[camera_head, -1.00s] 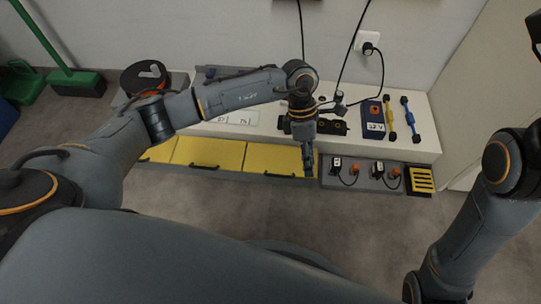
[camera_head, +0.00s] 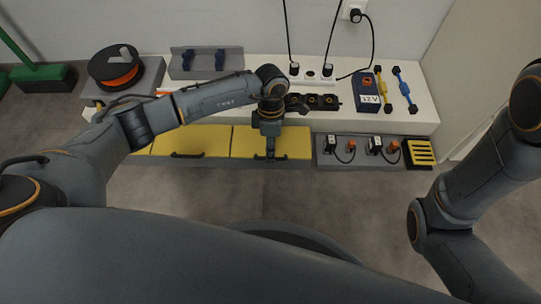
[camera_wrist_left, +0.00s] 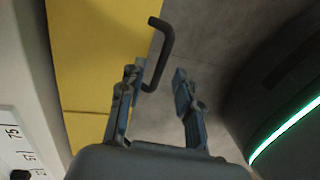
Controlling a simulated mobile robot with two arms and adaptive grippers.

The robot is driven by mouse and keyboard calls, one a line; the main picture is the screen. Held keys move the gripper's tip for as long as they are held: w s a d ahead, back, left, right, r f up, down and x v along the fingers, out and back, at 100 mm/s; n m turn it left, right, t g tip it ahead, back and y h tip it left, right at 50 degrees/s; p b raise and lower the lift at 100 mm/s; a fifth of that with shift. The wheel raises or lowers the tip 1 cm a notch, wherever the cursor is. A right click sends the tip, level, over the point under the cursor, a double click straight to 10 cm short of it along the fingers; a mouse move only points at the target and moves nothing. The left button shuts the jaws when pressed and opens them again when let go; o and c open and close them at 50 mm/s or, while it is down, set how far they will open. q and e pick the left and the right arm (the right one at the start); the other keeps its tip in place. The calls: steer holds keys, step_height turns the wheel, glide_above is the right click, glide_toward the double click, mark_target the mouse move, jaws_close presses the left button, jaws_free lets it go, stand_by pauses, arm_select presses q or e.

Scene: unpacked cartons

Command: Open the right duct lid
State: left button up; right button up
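The right duct lid (camera_head: 295,143) is a yellow panel on the front of the low white bench, shut and flush with its neighbours. It also fills the left of the left wrist view (camera_wrist_left: 95,45). Its black bar handle (camera_wrist_left: 165,40) sticks out past the lid's front edge. My left gripper (camera_head: 268,154) is over this handle, which it largely hides in the head view. In the left wrist view my left gripper (camera_wrist_left: 160,76) is open, with the handle's near end between its fingers, closer to the left finger. My right gripper is out of view.
The middle yellow lid (camera_head: 206,139) with its own handle is to the left. A grey panel (camera_head: 325,160) with plugs and a yellow slotted block (camera_head: 421,152) are to the right. A power strip (camera_head: 312,102) and a 12 V box (camera_head: 366,98) stand behind. Floor in front is clear.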

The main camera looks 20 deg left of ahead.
arm_select(q)
steer(key=shift+s+f, duration=0.1)
steer(key=shift+f, duration=0.6)
jaws_close()
steer(key=shift+r, duration=0.1)
